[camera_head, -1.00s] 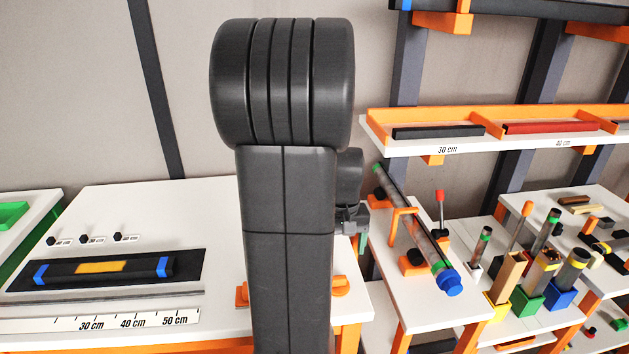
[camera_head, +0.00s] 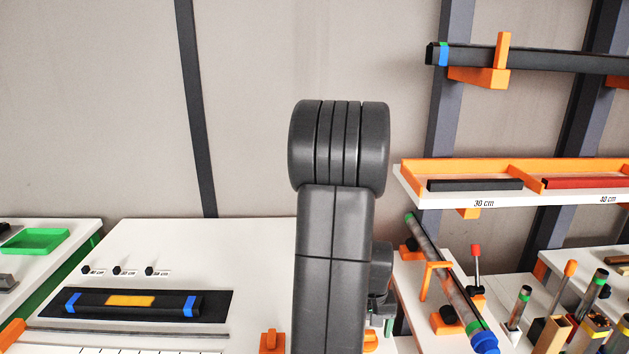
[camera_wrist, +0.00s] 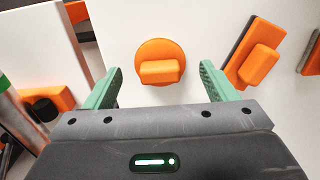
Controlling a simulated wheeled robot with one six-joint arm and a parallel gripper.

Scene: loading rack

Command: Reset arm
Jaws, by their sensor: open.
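My gripper (camera_wrist: 160,88) is open in the wrist view, with its two green fingers apart and nothing between them. Beyond the fingertips is a round orange fixture (camera_wrist: 158,62) with a raised block, on a white tabletop (camera_wrist: 195,20). I cannot tell its distance from the fingers. In the head view my dark arm stands in the middle and hides part of the white table (camera_head: 250,250). The gripper's fingers are mostly hidden behind the arm there.
A black tube with blue bands (camera_head: 185,305) lies on a dark mat at left. A rack shelf (camera_head: 450,195) holds black and red bars at right. A tilted tube (camera_head: 455,290) rests in orange holders right of my arm. A green tray (camera_head: 35,241) is far left.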

